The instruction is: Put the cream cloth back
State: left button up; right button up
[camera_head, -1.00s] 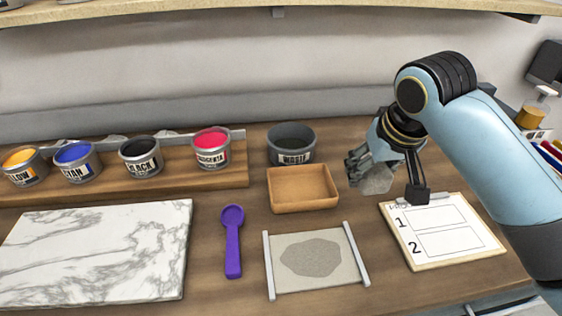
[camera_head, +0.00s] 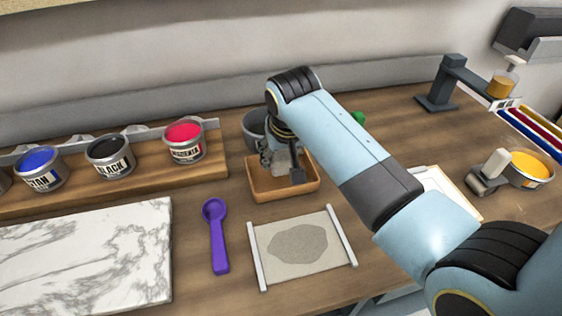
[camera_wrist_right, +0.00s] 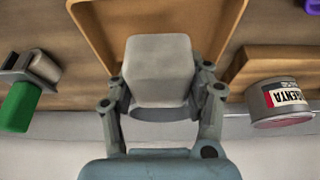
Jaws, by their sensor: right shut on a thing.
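The cream cloth (camera_wrist_right: 160,68) is a pale, block-like folded bundle between the fingers of my right gripper (camera_wrist_right: 162,88) in the right wrist view. In the head view, my right gripper (camera_head: 281,162) points down over the tan tray (camera_head: 285,193), and the arm and fingers mostly hide the cloth. The tray's floor also shows behind the cloth in the right wrist view (camera_wrist_right: 108,30). I cannot tell whether the cloth touches the tray. My left gripper is not in view.
A grey tub (camera_head: 253,124) stands just behind the tray, partly hidden by my arm. The magenta can (camera_head: 185,142) sits on a wooden stand to the left. A purple scoop (camera_head: 216,235) and a patched mat (camera_head: 302,258) lie in front.

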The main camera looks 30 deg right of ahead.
aim_at(281, 167)
notch_tip(281, 167, down, 3)
jog(key=shift+r, duration=0.2)
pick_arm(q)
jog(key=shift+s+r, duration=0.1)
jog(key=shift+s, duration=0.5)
pick_arm(e)
jog(key=shift+f, duration=0.15)
jog(key=shift+f, duration=0.65)
jog(key=o, duration=1.1)
jog(key=shift+r, duration=0.1)
